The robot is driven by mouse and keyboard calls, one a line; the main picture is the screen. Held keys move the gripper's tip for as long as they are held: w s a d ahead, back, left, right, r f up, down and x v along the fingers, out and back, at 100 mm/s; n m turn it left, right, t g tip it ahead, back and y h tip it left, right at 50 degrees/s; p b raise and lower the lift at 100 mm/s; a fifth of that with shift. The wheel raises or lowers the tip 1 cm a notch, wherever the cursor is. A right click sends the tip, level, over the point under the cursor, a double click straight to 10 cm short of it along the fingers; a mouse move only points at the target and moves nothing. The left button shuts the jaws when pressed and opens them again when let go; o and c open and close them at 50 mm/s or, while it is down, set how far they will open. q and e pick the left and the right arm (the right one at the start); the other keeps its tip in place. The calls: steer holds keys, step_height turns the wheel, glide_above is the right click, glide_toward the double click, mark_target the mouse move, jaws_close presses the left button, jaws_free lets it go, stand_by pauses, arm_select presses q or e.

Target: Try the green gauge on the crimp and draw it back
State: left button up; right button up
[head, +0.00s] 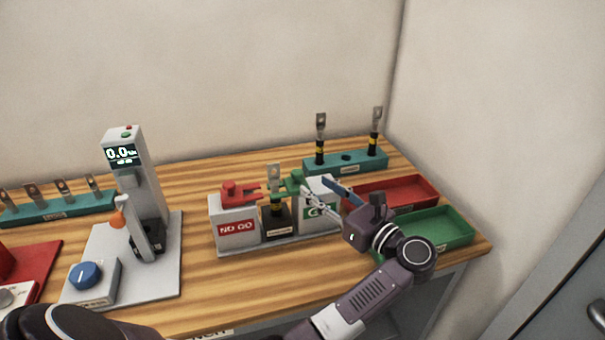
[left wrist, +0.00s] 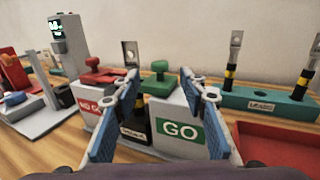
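The green gauge (head: 294,184) sits at the left edge of the white GO block (head: 318,208), its fork pointing left toward the crimp. In the left wrist view the gauge (left wrist: 158,84), with its round knob, shows beyond and between my fingers. The crimped lug (head: 274,177) stands upright in a black holder (head: 277,222) between the two blocks. I cannot tell whether the fork touches it. My left gripper (head: 326,192) is open at the GO block, its blue-padded fingers (left wrist: 163,118) wide apart with nothing gripped. My right gripper is not in view.
A red gauge (head: 238,190) rests on the NO GO block (head: 236,226). A teal rack (head: 346,163) with two lugs stands behind. A red tray (head: 425,183) and green tray (head: 463,229) lie right. A grey meter stand (head: 127,160) is left; bare wood lies in front.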

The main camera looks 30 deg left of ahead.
mark_target(301, 175)
arm_select(q)
steer(key=p+x, duration=0.2)
steer(key=x, duration=0.3)
steer(key=shift+w+a+r, duration=0.1)
steer(key=shift+a+r, duration=0.1)
steer(key=shift+a, duration=0.1)
steer(key=shift+w+a+f+p, duration=0.2)
steer(key=shift+a+p, duration=0.25)
steer(key=shift+a, duration=0.2)
steer(key=shift+c, duration=0.6)
jaws_close()
